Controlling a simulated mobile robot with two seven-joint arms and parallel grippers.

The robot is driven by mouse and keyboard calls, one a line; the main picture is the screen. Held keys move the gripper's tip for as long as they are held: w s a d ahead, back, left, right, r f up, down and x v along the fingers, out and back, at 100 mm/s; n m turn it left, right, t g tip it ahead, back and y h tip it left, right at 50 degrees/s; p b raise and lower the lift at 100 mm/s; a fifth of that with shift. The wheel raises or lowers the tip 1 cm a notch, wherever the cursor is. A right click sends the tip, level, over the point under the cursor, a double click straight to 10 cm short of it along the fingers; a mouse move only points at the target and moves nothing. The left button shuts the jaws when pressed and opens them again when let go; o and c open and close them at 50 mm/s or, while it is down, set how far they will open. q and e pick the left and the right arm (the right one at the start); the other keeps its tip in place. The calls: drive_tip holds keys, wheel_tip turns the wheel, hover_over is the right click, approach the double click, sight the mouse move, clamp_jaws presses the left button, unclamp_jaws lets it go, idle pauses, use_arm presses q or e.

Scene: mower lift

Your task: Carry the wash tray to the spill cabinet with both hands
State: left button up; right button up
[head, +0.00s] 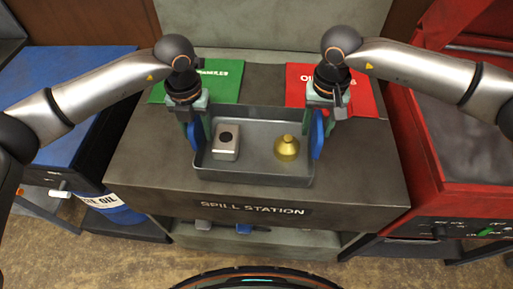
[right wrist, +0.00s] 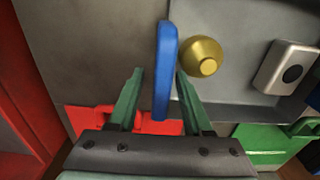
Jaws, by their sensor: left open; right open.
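The grey wash tray (head: 255,179) appears to rest on top of the spill cabinet (head: 140,165), whose front reads "SPILL STATION". The tray holds a silver box with a dark round spot (head: 226,143) and a brass-coloured domed piece (head: 287,148). My left gripper (head: 193,122) is open at the tray's left blue handle (head: 199,134); its exact finger placement is partly hidden. My right gripper (head: 322,118) is open at the right blue handle (head: 316,138). In the right wrist view, the fingers stand on both sides of this blue handle (right wrist: 165,70).
A green folder-like item (head: 225,85) and a red one (head: 300,80) lie behind the tray. A blue-topped bench (head: 80,65) stands left, with a blue oil container (head: 115,209) below. A red cabinet (head: 425,150) stands right. The cabinet top beside the tray is clear.

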use_arm(q)
wheel_tip(320, 180, up, 12)
drive_tip(key=shift+f, duration=0.15)
use_arm(e)
drive_tip(key=shift+r, duration=0.2)
wheel_tip(320, 180, up, 12)
drive_tip(key=shift+f, duration=0.2)
use_arm(q)
drive_tip(key=shift+s, duration=0.1)
use_arm(e)
drive_tip(key=shift+s, duration=0.1)
idle(0.4)
